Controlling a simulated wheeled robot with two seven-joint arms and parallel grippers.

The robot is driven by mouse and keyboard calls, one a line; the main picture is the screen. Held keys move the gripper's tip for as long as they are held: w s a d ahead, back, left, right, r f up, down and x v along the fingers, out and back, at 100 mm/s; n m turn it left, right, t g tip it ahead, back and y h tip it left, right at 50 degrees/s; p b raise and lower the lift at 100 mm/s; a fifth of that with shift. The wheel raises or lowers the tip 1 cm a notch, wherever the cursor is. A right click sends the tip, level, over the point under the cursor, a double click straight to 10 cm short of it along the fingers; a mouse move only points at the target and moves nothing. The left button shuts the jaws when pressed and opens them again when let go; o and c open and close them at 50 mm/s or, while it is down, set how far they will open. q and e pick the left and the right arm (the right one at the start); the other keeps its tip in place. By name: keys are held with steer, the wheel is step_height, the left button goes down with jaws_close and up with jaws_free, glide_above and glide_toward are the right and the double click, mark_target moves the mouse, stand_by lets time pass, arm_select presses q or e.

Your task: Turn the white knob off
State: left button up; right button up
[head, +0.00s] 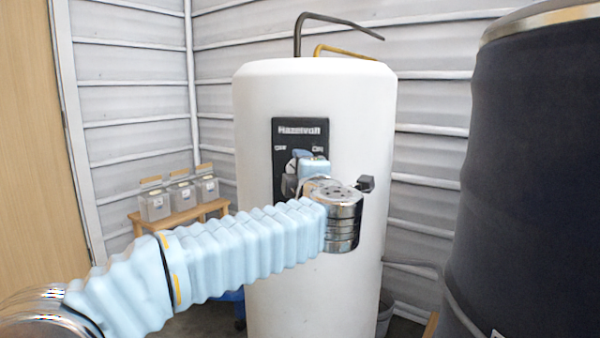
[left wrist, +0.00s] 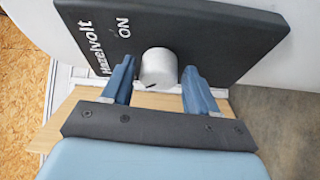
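The white knob (left wrist: 158,68) sticks out from a dark panel (left wrist: 190,35) lettered "Hazelvolt" and "ON". The panel (head: 285,185) is on the front of a tall white tank (head: 255,120) in the head view, with small marks at its upper left and right. My left gripper (left wrist: 160,85) is open, with one blue finger on each side of the knob and a narrow gap visible on both sides. In the head view my left gripper (head: 300,170) is in front of the panel and hides most of the knob. I cannot tell the knob's setting. My right gripper is not in view.
A large dark drum (head: 530,150) stands close on the right. A wooden bench (head: 180,217) with several small clear containers (head: 181,195) is at the left behind my arm. Dark and yellow pipes rise from the tank top.

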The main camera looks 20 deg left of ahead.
arm_select(q)
steer(key=shift+o, duration=0.7)
steer(key=b+v, duration=0.1)
steer(key=v, duration=1.3)
steer(key=shift+a, duration=0.1)
